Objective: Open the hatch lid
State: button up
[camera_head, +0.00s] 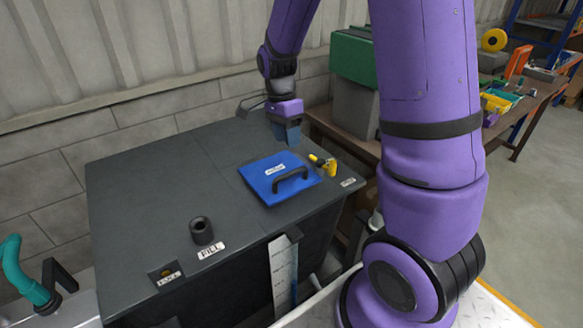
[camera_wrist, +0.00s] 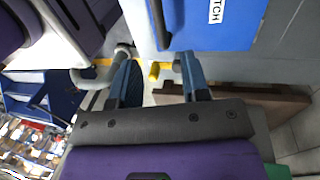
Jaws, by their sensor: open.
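The blue hatch lid (camera_head: 261,186) lies flat and closed on top of a dark grey tank (camera_head: 160,170). It carries a black bar handle (camera_head: 290,176) and a white label. A yellow latch with a black part (camera_head: 328,166) sits beside the lid's right corner. My gripper (camera_head: 288,140) is above the lid's far edge, open and empty. In the wrist view the blue lid (camera_wrist: 225,30) and part of its black handle (camera_wrist: 159,25) lie beyond the gripper's fingertips (camera_wrist: 157,66). A small yellow piece, seemingly the latch (camera_wrist: 154,72), shows between the fingers.
A black fill neck (camera_head: 201,231) stands on the tank top, left of the lid. A wall (camera_head: 120,125) runs behind the tank. A workbench (camera_head: 340,130) with a grey and green box (camera_head: 353,57) is behind on the right. Teal pipework (camera_head: 18,270) is at the left edge.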

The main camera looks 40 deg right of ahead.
jog(key=f, duration=0.3)
jog(key=s+f, duration=0.1)
jog(key=f, duration=0.2)
jog(key=s+f, duration=0.1)
jog(key=f, duration=0.2)
jog(key=shift+w, duration=0.1)
grip_shut()
